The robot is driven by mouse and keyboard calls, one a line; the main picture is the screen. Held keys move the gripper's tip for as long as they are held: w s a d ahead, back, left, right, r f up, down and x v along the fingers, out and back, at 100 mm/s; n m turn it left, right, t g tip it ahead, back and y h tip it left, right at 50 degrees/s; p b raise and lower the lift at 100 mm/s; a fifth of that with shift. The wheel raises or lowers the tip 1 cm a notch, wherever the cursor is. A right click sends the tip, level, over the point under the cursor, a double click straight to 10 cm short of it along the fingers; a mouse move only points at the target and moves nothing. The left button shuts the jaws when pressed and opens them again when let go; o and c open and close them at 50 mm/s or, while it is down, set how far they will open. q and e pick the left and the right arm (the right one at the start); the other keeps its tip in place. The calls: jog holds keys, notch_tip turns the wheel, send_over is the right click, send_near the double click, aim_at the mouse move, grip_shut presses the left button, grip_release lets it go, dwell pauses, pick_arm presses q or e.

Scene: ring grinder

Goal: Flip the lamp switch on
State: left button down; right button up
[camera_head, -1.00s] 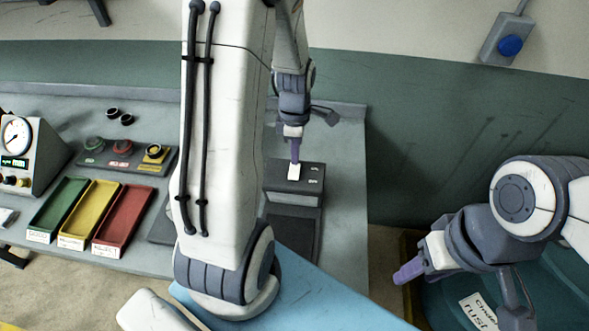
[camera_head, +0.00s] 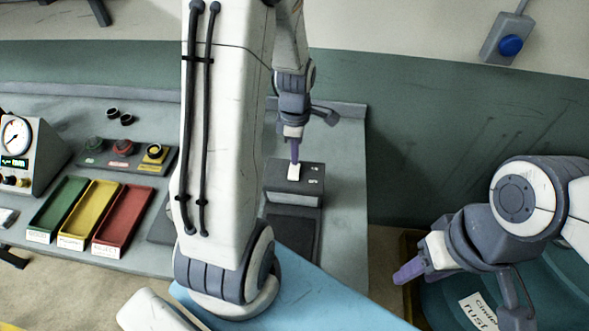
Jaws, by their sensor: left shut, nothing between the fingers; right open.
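A dark grey box (camera_head: 308,184) stands on the workbench right of my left arm. A small white piece (camera_head: 293,172), perhaps the switch, is on its top at the left. My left gripper (camera_head: 294,160) is shut and empty, with its purple fingertips pointing down at the white piece; they touch it or are just above it, I cannot tell which. My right gripper (camera_head: 408,271) is open and empty at the lower right, away from the bench. No lamp can be made out, and my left arm hides the bench's middle.
Green, yellow and red trays (camera_head: 121,219) lie on the bench at left, before a panel with several rings (camera_head: 123,152). A gauge box (camera_head: 33,152) stands far left. A blue wall button (camera_head: 510,46) is upper right. A teal drum (camera_head: 450,300) is under my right arm.

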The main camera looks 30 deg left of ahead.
pick_arm(q)
jog(key=shift+f+b, duration=0.7)
jog(key=shift+f, duration=0.25)
dwell(0.3)
notch_tip(320, 180, up, 7)
jog(key=p, duration=0.6)
jog(key=shift+r+p, duration=0.1)
jog(key=shift+p, duration=0.2)
dwell(0.4)
